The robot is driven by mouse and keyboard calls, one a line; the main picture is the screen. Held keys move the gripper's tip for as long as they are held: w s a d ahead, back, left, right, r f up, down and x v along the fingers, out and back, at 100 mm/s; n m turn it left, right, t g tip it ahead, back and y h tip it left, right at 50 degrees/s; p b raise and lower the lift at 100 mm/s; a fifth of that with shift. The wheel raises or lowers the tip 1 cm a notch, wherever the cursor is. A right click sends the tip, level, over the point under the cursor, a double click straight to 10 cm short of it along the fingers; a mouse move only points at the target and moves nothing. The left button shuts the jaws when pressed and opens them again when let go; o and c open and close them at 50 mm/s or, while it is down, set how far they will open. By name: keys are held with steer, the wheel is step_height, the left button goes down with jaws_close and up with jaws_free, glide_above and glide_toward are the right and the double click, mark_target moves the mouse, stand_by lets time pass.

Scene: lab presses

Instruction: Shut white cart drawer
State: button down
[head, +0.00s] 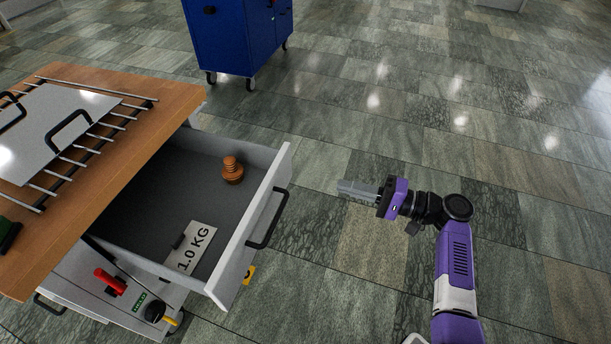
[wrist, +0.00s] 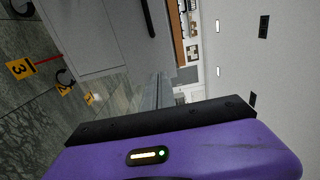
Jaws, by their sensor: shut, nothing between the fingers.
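The white cart drawer (head: 250,243) stands pulled out from the cart, with a black bar handle (head: 266,219) on its front. Inside lie an orange-brown knobbed object (head: 232,171) and a white plate marked 1.0 KG (head: 193,247). My gripper (head: 345,190) is shut and empty. It points left toward the drawer front, with a gap between its fingertips and the handle. In the wrist view, the drawer's white front (wrist: 95,35) fills the upper left, and my shut fingers (wrist: 160,92) show beyond the purple gripper body.
The cart's wooden top (head: 150,135) carries a rack of metal rods and a grey panel (head: 60,130) with black handles. A blue cabinet on casters (head: 235,35) stands at the back. A red-handled tool (head: 110,281) is below the drawer.

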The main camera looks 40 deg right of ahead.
mark_target(282, 171)
steer(key=x, duration=1.4)
steer(key=shift+b, duration=0.35)
steer(key=shift+a, duration=0.1)
steer(key=b+x, duration=0.7)
steer(key=x, duration=0.8)
steer(key=b+x, duration=0.7)
steer(key=x, duration=0.8)
steer(key=shift+f, duration=0.2)
steer(key=shift+w+a+r+b, duration=0.1)
steer(key=shift+w+a+b, duration=0.2)
steer(key=shift+w+b, duration=0.25)
steer(key=shift+w+a+r, duration=0.1)
steer(key=shift+w+r, duration=0.05)
steer(key=shift+r, duration=0.1)
steer(key=shift+a, duration=0.15)
